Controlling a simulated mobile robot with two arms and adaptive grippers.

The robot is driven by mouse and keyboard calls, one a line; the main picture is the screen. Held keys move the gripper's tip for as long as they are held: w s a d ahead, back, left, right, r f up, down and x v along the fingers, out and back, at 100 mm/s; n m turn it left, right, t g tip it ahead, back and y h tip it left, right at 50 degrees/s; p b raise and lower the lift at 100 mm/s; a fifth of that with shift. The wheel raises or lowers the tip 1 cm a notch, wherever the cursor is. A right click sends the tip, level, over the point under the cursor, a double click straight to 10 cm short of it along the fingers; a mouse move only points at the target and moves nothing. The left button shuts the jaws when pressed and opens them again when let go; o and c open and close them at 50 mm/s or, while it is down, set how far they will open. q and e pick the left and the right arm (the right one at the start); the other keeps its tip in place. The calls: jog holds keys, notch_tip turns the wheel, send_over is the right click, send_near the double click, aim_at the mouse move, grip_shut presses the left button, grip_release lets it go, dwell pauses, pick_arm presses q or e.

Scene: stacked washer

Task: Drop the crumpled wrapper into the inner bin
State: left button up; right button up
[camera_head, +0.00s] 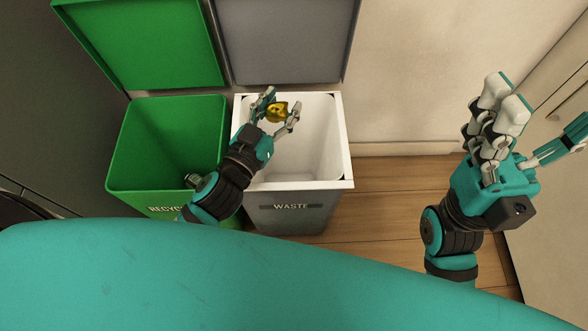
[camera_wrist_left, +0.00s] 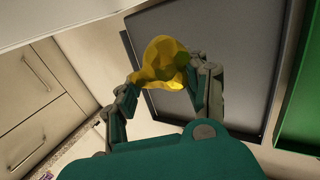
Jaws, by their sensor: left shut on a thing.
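The crumpled wrapper (camera_head: 277,113) is yellow-gold and shiny. My left gripper (camera_head: 281,104) is shut on it, over the far part of the open white-lined waste bin (camera_head: 318,150). The bin has a grey front marked WASTE, and my left arm covers part of its left side. In the left wrist view the wrapper (camera_wrist_left: 160,62) sits between the two fingers of the left gripper (camera_wrist_left: 168,82). My right gripper (camera_head: 530,125) is at the right, away from the bins, with its fingers spread and empty.
A green recycling bin (camera_head: 165,125) stands open just left of the waste bin. Its green lid (camera_head: 145,45) and the grey lid (camera_head: 285,40) are raised behind. Bare wooden floor (camera_head: 385,190) lies to the right. A pale cabinet (camera_head: 555,210) stands at the far right.

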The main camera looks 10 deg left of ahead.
pick_arm(q)
jog(key=o, duration=0.8)
jog(key=shift+o, duration=0.2)
notch_tip(320, 180, up, 10)
dwell(0.3)
